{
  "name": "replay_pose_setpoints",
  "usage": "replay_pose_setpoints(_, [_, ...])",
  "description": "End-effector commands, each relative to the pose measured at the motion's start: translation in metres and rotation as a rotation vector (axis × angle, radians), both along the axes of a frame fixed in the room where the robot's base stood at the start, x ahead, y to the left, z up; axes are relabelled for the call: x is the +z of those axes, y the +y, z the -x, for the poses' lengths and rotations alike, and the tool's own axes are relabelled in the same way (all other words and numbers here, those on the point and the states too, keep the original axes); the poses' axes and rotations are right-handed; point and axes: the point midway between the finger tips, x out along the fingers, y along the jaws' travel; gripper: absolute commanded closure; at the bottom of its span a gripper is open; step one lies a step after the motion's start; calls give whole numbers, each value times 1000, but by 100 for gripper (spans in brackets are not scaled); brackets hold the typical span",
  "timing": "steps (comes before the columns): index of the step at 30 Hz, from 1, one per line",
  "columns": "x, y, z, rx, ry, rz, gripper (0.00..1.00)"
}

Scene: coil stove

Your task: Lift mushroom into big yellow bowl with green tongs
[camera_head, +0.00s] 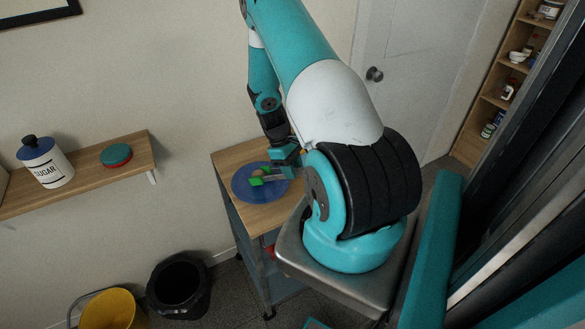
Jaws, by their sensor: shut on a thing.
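A blue plate (242,194) lies on a small wooden-topped cart. A small brownish mushroom (258,173) is over the plate, beside the green tips of the tongs (257,181). I cannot tell whether the tips pinch it or whether it rests on the plate. My gripper (284,162) is shut on the tongs, low over the plate's right side. My arm hides part of the gripper and cart. A big yellow round container (112,309) stands at the lower left, cut off by the frame; it could be the bowl.
A black bin (178,287) stands between the yellow container and the cart (230,158). A wall shelf (90,182) at left holds a sugar jar (46,163) and a red-and-teal round thing (116,155). A door (410,75) is behind my arm.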

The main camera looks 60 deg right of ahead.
Motion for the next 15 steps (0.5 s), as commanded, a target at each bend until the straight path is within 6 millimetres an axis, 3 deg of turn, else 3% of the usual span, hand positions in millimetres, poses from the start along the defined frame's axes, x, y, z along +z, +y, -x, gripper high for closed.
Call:
replay_pose_setpoints(2, [0,0,0,0,0,0,98])
replay_pose_setpoints(8, [3,0,0,0,0,0,98])
replay_pose_setpoints(15, [33,0,0,0,0,0,98])
